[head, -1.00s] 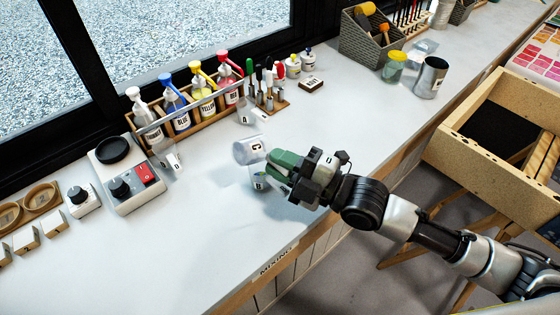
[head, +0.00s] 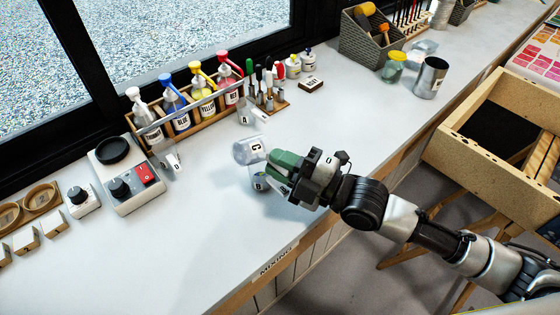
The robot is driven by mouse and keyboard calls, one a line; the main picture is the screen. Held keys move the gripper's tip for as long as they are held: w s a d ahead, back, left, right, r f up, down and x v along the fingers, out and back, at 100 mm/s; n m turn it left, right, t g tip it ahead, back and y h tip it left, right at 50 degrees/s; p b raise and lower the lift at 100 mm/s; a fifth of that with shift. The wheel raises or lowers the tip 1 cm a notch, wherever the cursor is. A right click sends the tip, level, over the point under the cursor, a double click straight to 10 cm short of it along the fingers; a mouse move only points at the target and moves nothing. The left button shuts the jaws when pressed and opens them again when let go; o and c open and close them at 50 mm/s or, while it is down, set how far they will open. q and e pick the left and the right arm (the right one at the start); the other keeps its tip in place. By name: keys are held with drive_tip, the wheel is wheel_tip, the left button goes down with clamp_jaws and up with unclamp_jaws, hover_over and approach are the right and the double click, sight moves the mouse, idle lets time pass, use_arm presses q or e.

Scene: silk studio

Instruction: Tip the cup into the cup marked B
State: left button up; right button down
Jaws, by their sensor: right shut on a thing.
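My right gripper (head: 282,172) comes in from the right with green fingers, shut on the clear cup marked C (head: 248,150). The cup is tilted well over, above and beside a second clear cup (head: 259,182) that stands on the counter with a small dark letter on it, too small to read surely. The fingers partly hide both cups. Whether anything flows between them cannot be told. My left gripper is not in view.
A rack with labelled pump bottles (head: 200,104) stands along the window. Other clear cups stand near it (head: 246,114). A grey device with a red switch (head: 128,180) is at left. A metal can (head: 430,78) stands at back right. The front counter (head: 210,235) is clear.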

sight(254, 156)
idle(0.4)
